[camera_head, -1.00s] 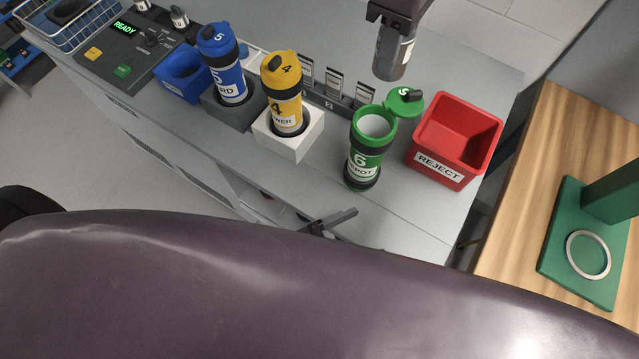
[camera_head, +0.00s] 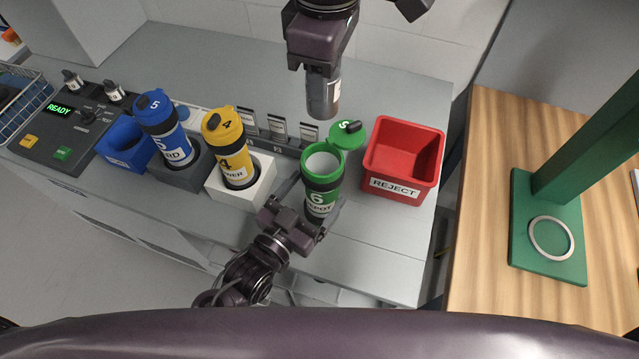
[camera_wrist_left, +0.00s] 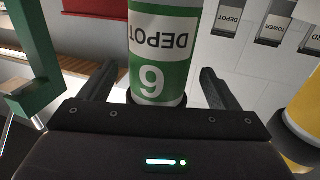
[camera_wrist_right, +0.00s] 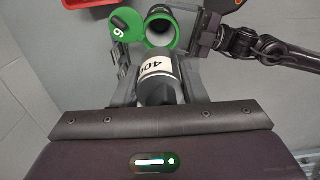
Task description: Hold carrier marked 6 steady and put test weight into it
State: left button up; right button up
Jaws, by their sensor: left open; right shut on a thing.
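Carrier 6 (camera_head: 317,188) is green and black, stands upright on the bench with its lid (camera_head: 347,134) swung open, and shows a pale empty-looking inside. My left gripper (camera_head: 318,206) is open, with its fingers on either side of the carrier's lower body. In the left wrist view the carrier (camera_wrist_left: 160,50) sits between the fingers, with gaps visible on both sides. My right gripper (camera_head: 322,78) is shut on the grey test weight (camera_head: 323,100) and holds it upright above and behind the carrier. The weight (camera_wrist_right: 160,78) has a white label, partly readable as 40, in the right wrist view.
The red REJECT bin (camera_head: 402,160) stands close right of the carrier. Yellow carrier 4 (camera_head: 229,148) and blue carrier 5 (camera_head: 163,128) stand in holders to the left. A control panel (camera_head: 75,125) reads READY. A green stand (camera_head: 550,225) is on the wooden table at right.

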pick_arm(q)
jog(key=shift+x, duration=1.35)
jog(key=shift+s, duration=0.1)
jog(key=c, duration=1.2)
pick_arm(e)
jog(key=n, duration=0.2)
jog(key=f+n, duration=0.1)
jog(key=n, duration=0.4)
jog(key=shift+a+f, duration=0.1)
jog(key=shift+f, duration=0.15)
jog(key=n, duration=0.2)
jog(key=f+n, duration=0.1)
jog(key=n, duration=0.4)
jog(key=shift+w+f, duration=0.1)
jog(key=shift+f, duration=0.15)
jog(key=n, duration=0.3)
jog(key=f+n, duration=0.1)
jog(key=n, duration=0.2)
jog(key=shift+a+f+n, duration=0.1)
jog(key=shift+f+n, duration=0.1)
jog(key=shift+n, duration=0.1)
jog(key=n, duration=0.3)
jog(key=f+n, duration=0.1)
jog(key=n, duration=0.2)
jog(key=shift+f, duration=2.55)
